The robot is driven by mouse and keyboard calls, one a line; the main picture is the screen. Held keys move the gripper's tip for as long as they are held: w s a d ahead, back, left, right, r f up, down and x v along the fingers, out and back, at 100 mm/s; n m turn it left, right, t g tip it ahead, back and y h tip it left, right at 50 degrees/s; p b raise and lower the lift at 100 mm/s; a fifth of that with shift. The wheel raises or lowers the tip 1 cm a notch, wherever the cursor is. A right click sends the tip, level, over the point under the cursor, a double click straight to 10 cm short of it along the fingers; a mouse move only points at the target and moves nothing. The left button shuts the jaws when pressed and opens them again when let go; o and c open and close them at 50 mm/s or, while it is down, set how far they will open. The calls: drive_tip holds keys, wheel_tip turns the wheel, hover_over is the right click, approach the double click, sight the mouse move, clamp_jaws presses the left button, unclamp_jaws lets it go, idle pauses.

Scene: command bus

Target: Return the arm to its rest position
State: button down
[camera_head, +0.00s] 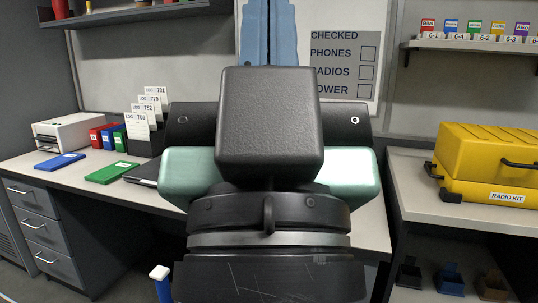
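My arm fills the middle of the view, with black and pale green links, and it covers much of the desk and wall behind it. I cannot make out my gripper; the arm's near links may hide it. A pair of blue upright parts (268,32) shows above the arm, and I cannot tell whether they belong to it.
A desk (55,172) at left holds a white printer (68,133), coloured binders, log cards (141,115) and a green folder (111,173). A yellow radio kit case (485,158) stands on the right counter (412,185). A shelf (475,46) holds coloured tags.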

wheel_tip(320, 180, up, 29)
drive_tip(key=p, duration=2.7)
drive_tip(key=shift+r, duration=0.1)
